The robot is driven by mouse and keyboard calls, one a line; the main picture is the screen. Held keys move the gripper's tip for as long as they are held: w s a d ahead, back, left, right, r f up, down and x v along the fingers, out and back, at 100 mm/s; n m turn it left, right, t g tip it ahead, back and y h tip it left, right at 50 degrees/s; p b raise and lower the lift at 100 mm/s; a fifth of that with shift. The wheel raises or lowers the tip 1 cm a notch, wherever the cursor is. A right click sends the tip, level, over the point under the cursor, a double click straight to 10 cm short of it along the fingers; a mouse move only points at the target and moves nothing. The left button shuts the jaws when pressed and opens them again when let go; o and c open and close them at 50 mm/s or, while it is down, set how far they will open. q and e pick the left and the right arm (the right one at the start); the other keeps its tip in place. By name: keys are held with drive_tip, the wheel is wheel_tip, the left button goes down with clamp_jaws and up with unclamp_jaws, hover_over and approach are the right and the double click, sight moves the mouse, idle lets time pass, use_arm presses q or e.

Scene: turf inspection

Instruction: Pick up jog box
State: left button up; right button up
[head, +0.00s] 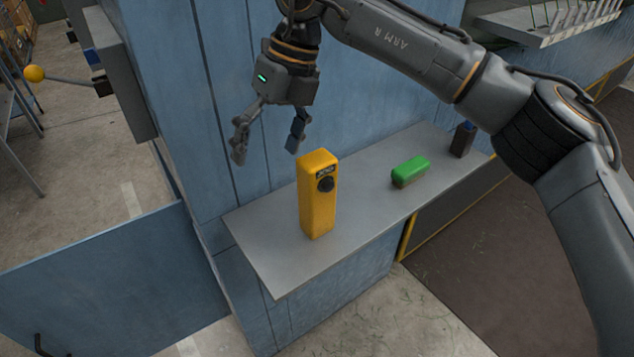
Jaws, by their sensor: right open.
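The jog box (317,205) is a tall yellow box with a dark round knob and a small dark label. It stands upright on a grey shelf (268,262) in the head view. My right gripper (267,152) is open and empty, with its fingers pointing down. In the picture it is above and a little left of the jog box's top, apart from it. My left gripper is not in view.
A green block (410,170) lies on the shelf to the right, and a dark item with a blue top (462,139) stands farther back. A blue panelled wall (225,100) rises behind the shelf. A yellow ball knob (34,74) is at far left.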

sight(316, 158)
drive_tip(key=w+d+r+h, duration=0.1)
drive_tip(key=d, duration=0.1)
drive_tip(key=w+d+r+m+t+h, duration=0.1)
drive_tip(key=d, duration=0.1)
drive_tip(key=w+d+r+h, duration=0.1)
drive_tip(key=d+r, duration=0.1)
drive_tip(key=d, duration=0.1)
drive_tip(key=shift+w, duration=0.25)
wheel_tip(316, 158, down, 8)
drive_tip(key=shift+d+r+p, duration=0.1)
drive_tip(key=shift+d+p, duration=0.05)
drive_tip(key=shift+p, duration=1)
drive_tip(key=shift+s+f+p, duration=0.1)
drive_tip(key=shift+f+p, duration=0.3)
drive_tip(key=shift+f, duration=0.05)
wheel_tip(316, 158, down, 4)
drive_tip(key=p, duration=0.2)
drive_tip(key=shift+f+p, duration=0.15)
drive_tip(key=shift+p, duration=0.15)
drive_tip(key=shift+f, duration=0.25)
drive_tip(key=c, duration=1.7)
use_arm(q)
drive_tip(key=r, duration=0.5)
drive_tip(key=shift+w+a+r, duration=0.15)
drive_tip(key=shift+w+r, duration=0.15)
use_arm(e)
drive_tip(key=shift+r, duration=0.1)
clamp_jaws()
